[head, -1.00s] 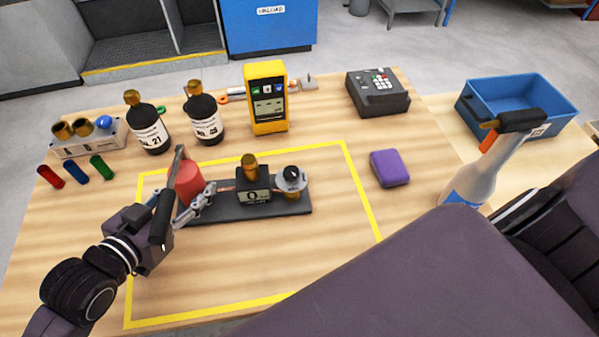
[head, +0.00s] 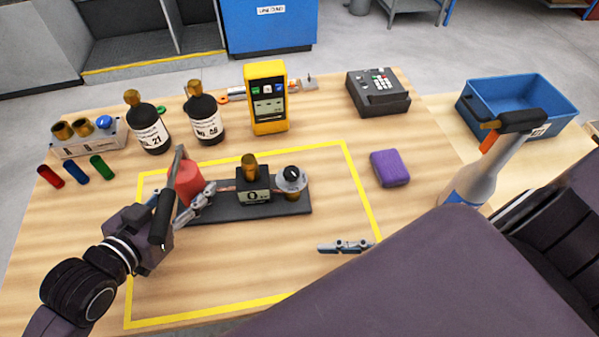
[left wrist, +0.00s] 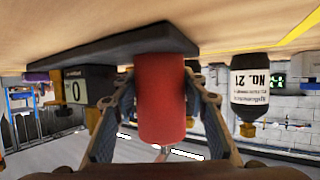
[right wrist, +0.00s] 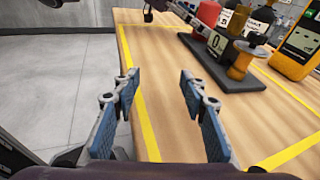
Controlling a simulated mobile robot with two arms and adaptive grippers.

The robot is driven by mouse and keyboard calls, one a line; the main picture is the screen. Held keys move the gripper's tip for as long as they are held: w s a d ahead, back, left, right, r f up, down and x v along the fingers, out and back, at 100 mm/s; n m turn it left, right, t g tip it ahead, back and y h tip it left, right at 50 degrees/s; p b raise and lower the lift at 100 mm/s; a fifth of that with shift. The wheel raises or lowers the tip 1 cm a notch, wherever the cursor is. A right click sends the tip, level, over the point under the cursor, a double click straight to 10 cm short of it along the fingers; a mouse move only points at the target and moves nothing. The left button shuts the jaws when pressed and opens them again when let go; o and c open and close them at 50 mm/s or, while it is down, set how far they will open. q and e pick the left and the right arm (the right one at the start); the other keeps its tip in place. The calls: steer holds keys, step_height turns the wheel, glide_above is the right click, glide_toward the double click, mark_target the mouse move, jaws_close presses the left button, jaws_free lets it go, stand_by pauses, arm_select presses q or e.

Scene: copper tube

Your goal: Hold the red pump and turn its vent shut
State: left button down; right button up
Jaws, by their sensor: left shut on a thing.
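The red pump (head: 189,181) stands at the left end of a dark base plate (head: 223,211). My left gripper (head: 182,200) is shut on its sides; the left wrist view shows the red cylinder (left wrist: 161,100) between both fingers. I cannot tell which part is the vent. My right gripper (right wrist: 158,95) is open and empty over the table's front part; one finger shows in the head view (head: 345,247).
A yellow line (head: 362,190) frames the work area. Two dark bottles (head: 148,130), a yellow meter (head: 267,98) and a card terminal (head: 378,92) stand behind. A purple block (head: 389,168), spray bottle (head: 474,178) and blue bin (head: 515,100) are at the right.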

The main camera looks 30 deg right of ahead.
mark_target(299, 176)
steer(key=w+d+r+m+t, duration=0.1)
steer(key=w+d, duration=0.1)
steer(key=d, duration=0.1)
steer(key=w+d+r+m+t, duration=0.1)
steer(key=w+d+r+t, duration=0.1)
steer(key=d, duration=0.1)
steer(key=w+d+r+m+t+h, duration=0.1)
steer(key=w+d+r+m, duration=0.1)
steer(key=d, duration=0.1)
steer(key=shift+w+d+t, duration=0.35)
steer(key=shift+d+t, duration=0.05)
steer(key=x, duration=1.1)
steer(key=shift+w+a, duration=0.2)
steer(key=shift+w, duration=0.15)
jaws_close()
